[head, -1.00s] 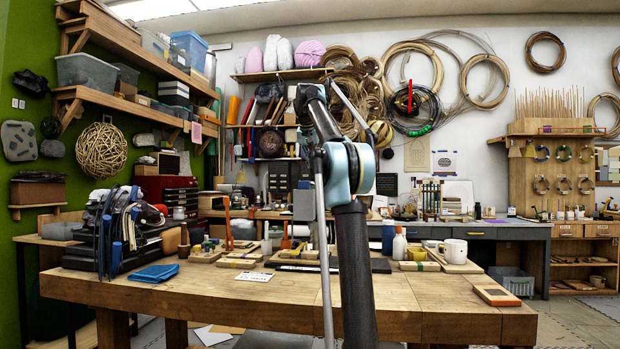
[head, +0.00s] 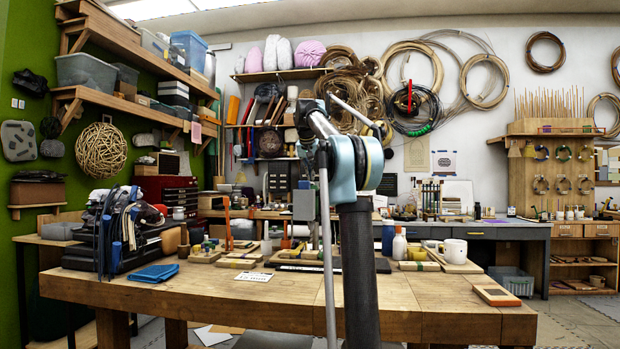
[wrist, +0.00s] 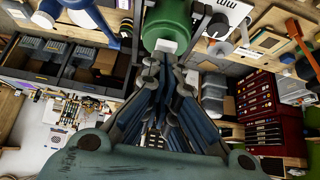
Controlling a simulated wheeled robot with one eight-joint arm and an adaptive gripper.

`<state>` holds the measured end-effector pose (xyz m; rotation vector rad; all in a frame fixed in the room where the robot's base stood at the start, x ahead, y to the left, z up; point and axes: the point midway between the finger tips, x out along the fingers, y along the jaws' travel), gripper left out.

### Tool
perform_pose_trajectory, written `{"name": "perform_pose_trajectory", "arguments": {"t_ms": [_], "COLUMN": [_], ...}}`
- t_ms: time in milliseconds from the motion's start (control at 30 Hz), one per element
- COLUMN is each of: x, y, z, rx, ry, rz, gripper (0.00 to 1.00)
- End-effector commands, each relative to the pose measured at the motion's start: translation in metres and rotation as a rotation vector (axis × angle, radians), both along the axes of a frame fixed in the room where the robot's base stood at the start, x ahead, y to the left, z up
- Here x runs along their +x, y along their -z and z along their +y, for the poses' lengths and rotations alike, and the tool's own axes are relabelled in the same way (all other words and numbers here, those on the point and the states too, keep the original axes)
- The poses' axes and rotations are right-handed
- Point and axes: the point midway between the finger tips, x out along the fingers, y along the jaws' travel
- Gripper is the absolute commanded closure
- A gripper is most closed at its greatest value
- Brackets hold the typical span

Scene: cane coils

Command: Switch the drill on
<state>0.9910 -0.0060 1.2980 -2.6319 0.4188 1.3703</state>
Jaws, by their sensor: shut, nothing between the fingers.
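My gripper (wrist: 163,62) is shut and empty in the wrist view, its dark fingers converging just below a pale block on a green rounded body (wrist: 165,18). This green body may be part of the drill, but I cannot tell for sure. Whether the fingertips touch the pale block (wrist: 166,46) is unclear. In the head view a grey box-shaped thing (head: 305,206) stands behind the workbench, left of my arm and partly hidden by it. I cannot make out a drill there or a switch. My gripper is not distinguishable in the head view.
The wooden workbench (head: 240,300) is broad, with a clear front.

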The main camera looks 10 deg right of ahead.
Motion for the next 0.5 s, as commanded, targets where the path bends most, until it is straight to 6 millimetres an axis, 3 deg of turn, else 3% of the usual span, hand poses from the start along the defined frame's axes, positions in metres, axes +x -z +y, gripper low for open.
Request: {"name": "perform_pose_trajectory", "arguments": {"t_ms": [500], "x": [-0.004], "y": [0.0066], "z": [0.0029], "rx": [-0.031], "ry": [0.001], "rz": [-0.093], "gripper": [1.0]}}
